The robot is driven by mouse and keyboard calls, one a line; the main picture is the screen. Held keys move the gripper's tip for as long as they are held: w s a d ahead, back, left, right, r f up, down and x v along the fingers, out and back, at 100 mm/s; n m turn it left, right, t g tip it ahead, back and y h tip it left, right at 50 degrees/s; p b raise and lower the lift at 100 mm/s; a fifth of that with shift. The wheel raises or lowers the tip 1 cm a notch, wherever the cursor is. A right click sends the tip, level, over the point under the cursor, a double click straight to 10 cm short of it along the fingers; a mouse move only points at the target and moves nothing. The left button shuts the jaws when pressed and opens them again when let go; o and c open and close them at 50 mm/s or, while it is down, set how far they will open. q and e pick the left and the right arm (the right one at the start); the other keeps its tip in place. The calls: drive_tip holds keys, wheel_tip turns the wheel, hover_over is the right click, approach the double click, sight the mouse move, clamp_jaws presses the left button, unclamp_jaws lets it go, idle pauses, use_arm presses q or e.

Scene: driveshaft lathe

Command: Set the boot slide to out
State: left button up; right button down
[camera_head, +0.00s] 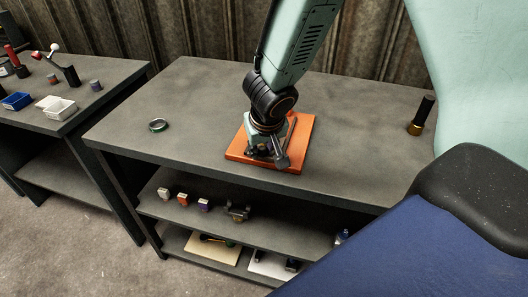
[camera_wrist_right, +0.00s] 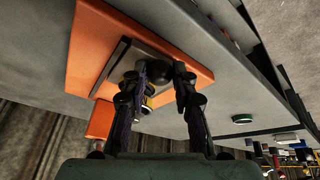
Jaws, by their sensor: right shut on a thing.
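An orange board (camera_head: 234,153) lies on the middle table near its front edge. It also shows in the right wrist view (camera_wrist_right: 88,55), with a grey plate (camera_wrist_right: 119,66) on it. My right gripper (camera_head: 266,150) reaches down onto the board. In the right wrist view my right gripper (camera_wrist_right: 160,72) has its two fingers closed around a dark rounded part (camera_wrist_right: 159,70), which seems to be the boot slide. The fingers hide most of it, and I cannot tell its position along its travel. A small yellow and dark piece (camera_wrist_right: 149,91) shows beside the left finger. My left gripper is not in view.
A green-rimmed ring (camera_head: 158,125) lies left of the board, and a black-handled tool (camera_head: 422,115) stands at the right. Small blocks (camera_head: 183,199) sit on the shelf below. A second table at the left holds white (camera_head: 60,108) and blue (camera_head: 17,101) trays.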

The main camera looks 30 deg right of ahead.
drive_tip(key=shift+a, duration=0.1)
drive_tip(key=c, duration=1.5)
unclamp_jaws()
drive_tip(key=o, duration=0.4)
drive_tip(key=shift+s+a+r, duration=0.1)
drive_tip(key=shift+s+a, duration=0.1)
drive_tip(key=shift+o, duration=0.2)
drive_tip(key=shift+d, duration=0.1)
drive_tip(key=shift+w+d, duration=0.1)
drive_tip(key=v, duration=1.2)
